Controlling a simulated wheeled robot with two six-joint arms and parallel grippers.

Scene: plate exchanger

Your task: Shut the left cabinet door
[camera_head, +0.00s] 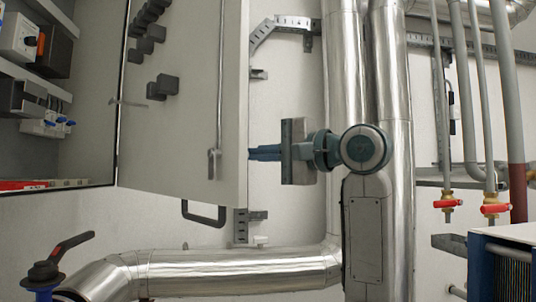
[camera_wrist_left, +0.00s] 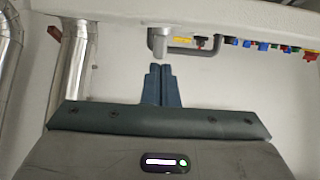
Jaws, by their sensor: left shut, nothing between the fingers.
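The left cabinet door (camera_head: 185,125) is a white panel that stands open in the head view. Its inner face shows, with a row of dark fittings and a thin rod, and its free edge is at the right. The cabinet interior (camera_head: 85,95) is open to its left. My left gripper (camera_head: 251,153) is shut and empty, pointing left at the door's free edge. Its tips are at or very close to that edge; I cannot tell if they touch. In the left wrist view the closed fingers (camera_wrist_left: 164,68) point up at a pale surface. My right gripper is not in view.
Shiny insulated pipes (camera_head: 345,65) rise behind my left arm, and another (camera_head: 235,272) runs below the door. A black-handled valve (camera_head: 58,255) is at lower left. Red-handled valves (camera_head: 495,208) are at right. Coloured fittings (camera_wrist_left: 262,46) show in the left wrist view.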

